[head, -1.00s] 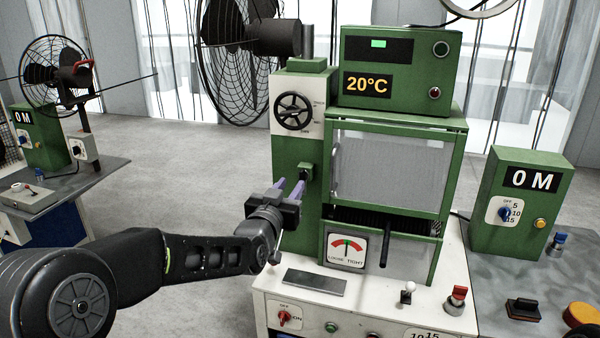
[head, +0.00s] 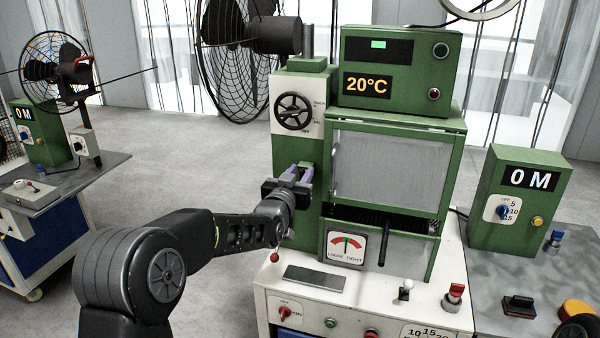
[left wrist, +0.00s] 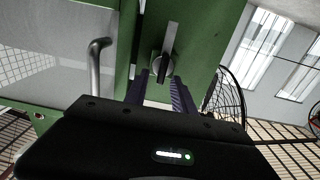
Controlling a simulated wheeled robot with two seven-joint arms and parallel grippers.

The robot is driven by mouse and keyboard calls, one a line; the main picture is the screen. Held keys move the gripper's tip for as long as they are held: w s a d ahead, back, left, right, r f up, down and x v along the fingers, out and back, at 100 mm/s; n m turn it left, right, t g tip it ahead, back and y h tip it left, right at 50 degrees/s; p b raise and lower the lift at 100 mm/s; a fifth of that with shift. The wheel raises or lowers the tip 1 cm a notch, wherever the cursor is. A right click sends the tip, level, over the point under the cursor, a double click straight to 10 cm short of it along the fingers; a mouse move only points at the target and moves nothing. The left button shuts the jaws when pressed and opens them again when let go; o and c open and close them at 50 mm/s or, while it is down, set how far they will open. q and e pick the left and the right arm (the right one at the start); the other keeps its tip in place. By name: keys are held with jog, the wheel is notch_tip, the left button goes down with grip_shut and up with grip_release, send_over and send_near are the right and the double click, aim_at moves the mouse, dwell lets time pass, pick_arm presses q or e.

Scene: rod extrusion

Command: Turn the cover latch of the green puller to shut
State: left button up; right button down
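The green puller (head: 393,268) stands on the white bench with its mesh-windowed cover (head: 385,170) down over the front. The cover latch (left wrist: 170,38) shows in the left wrist view as a flat metal lever on a round pivot, on the green column beside the cover. In the head view my gripper hides the latch. My left gripper (head: 299,174) is at the column, left of the cover. Its purple fingers (left wrist: 164,92) are apart, with the latch pivot between their tips in the picture. Whether they touch it I cannot tell. My right gripper is not in view.
A black handwheel (head: 294,111) sits above the gripper, and a bent metal handle (left wrist: 97,62) is on the cover. A black lever (head: 385,243) sticks out below the cover.

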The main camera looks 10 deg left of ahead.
pick_arm(q)
jog(key=shift+c, duration=0.2)
grip_shut()
jog(key=shift+f+n+b, duration=0.15)
jog(key=shift+n+b, duration=0.25)
jog(key=shift+b, duration=0.5)
jog(key=n+b, duration=0.3)
jog(key=b, duration=0.1)
jog(key=a+n+b, duration=0.1)
jog(key=n+b, duration=0.1)
jog(key=b, duration=0.2)
jog(key=f+n+b, duration=0.1)
jog(key=n+b, duration=0.2)
jog(key=b, duration=0.2)
jog(key=shift+a+n, duration=0.15)
jog(key=shift+n, duration=0.15)
jog(key=n+b, duration=0.2)
jog(key=n, duration=0.1)
jog(key=n+b, duration=0.1)
jog(key=shift+a+f+n, duration=0.15)
jog(key=shift+f+n, duration=0.1)
jog(key=shift+n, duration=0.05)
jog(key=n+b, duration=0.2)
jog(key=n, duration=0.2)
jog(key=shift+w+f, duration=0.1)
jog(key=shift+f, duration=0.05)
